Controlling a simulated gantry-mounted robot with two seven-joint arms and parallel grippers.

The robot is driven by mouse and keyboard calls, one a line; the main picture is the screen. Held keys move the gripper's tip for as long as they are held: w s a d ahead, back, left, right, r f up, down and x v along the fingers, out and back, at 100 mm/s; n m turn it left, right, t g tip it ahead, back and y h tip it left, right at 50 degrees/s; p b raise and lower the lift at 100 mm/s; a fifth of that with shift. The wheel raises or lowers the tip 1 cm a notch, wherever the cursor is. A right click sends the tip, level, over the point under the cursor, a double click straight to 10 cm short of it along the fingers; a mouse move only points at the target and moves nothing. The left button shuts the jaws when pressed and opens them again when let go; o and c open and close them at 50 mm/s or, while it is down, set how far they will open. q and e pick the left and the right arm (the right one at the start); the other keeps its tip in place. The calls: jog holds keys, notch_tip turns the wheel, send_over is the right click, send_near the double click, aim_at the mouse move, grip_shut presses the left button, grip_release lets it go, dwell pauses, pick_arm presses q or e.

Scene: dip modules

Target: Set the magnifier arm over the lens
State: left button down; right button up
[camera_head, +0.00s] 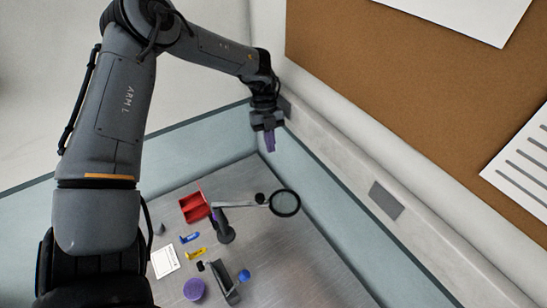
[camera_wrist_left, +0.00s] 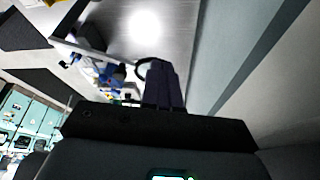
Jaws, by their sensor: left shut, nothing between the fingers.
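The magnifier (camera_head: 285,203) is a round black-rimmed glass at the right end of a thin grey arm (camera_head: 240,204). The arm stands on a dark post with a round foot (camera_head: 225,234). My left gripper (camera_head: 270,145) has purple fingers, is shut and empty, and hangs above and behind the magnifier, apart from it. In the left wrist view the shut fingers (camera_wrist_left: 163,85) point at the bench, and part of a dark ring (camera_wrist_left: 143,68) shows beside them. I cannot tell a separate lens among the small parts. My right gripper is out of view.
A red open bin (camera_head: 194,207) lies left of the magnifier arm. Blue (camera_head: 190,238) and yellow (camera_head: 196,253) pieces, a white card (camera_head: 165,262), a purple round piece (camera_head: 194,289) and a dark stand with a blue ball (camera_head: 244,275) lie nearer. Low walls border the bench; its right side is clear.

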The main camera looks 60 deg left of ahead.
pick_arm(q)
jog(key=s+d+f+p, duration=0.1)
jog(key=d+f+p, duration=0.2)
jog(key=d+f, duration=0.4)
jog(key=shift+p+x, duration=0.4)
jog(key=shift+x, duration=0.4)
jog(key=shift+s+a, duration=0.1)
jog(key=shift+s, duration=0.05)
